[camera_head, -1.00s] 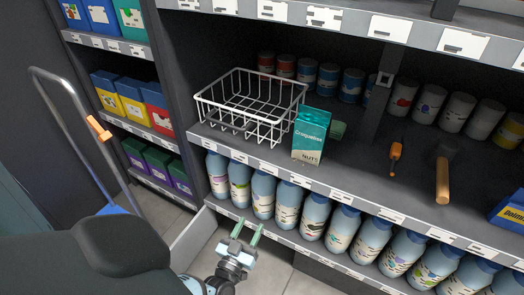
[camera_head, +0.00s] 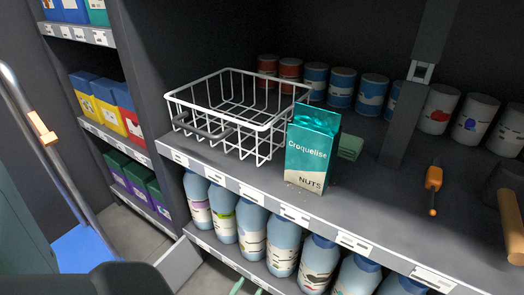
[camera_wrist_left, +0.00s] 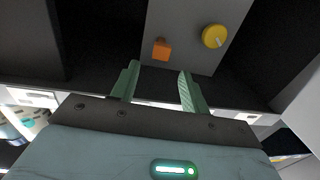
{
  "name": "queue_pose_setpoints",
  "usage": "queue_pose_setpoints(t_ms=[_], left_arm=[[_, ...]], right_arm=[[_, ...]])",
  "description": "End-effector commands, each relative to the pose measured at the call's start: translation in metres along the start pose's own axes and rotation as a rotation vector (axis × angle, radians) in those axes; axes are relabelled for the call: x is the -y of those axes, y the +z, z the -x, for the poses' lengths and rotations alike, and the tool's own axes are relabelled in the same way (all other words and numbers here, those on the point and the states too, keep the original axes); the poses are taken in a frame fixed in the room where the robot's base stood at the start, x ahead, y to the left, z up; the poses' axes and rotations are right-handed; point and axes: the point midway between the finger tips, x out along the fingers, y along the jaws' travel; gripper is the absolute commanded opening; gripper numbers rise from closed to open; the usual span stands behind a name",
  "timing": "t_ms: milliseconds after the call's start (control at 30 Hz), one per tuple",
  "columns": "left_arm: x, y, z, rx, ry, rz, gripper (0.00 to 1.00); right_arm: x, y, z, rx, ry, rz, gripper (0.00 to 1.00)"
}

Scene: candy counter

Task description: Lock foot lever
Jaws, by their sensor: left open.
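No foot lever can be made out for certain. A platform cart stands at the left in the head view, with a grey tube handle (camera_head: 30,112) and a blue deck (camera_head: 84,248). An orange piece (camera_head: 40,128) sits on the handle. My left gripper (camera_head: 248,289) shows only its green fingertips at the bottom edge. In the left wrist view the gripper (camera_wrist_left: 159,78) is open and empty. Beyond its fingers is a grey panel (camera_wrist_left: 185,35) with an orange block (camera_wrist_left: 161,49) and a yellow round knob (camera_wrist_left: 214,36), apart from the fingers. My right gripper is out of view.
A shelf holds a white wire basket (camera_head: 232,108), a teal nuts box (camera_head: 312,150), several cans and an orange-handled tool (camera_head: 433,188). Bottles line the shelf below. An open grey panel (camera_head: 178,264) juts out at the lower left. Bare floor (camera_head: 128,230) shows beside the cart.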

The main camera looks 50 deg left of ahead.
Motion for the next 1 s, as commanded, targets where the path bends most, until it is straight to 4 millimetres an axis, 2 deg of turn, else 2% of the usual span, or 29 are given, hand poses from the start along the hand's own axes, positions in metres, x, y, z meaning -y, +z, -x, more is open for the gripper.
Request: queue_pose_setpoints(t_ms=[300,500,900,1000], left_arm=[[0.000,0.000,-0.046,-0.004,0.001,-0.001,0.45],[0.000,0.001,-0.067,-0.001,0.001,-0.001,0.45],[0.000,0.000,-0.074,0.000,0.000,-0.001,0.45],[0.000,0.000,-0.074,0.000,0.000,-0.001,0.32]], right_arm=[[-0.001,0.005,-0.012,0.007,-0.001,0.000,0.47],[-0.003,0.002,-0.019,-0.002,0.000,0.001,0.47],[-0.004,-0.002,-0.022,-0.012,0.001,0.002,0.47],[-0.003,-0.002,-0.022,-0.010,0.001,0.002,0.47]])
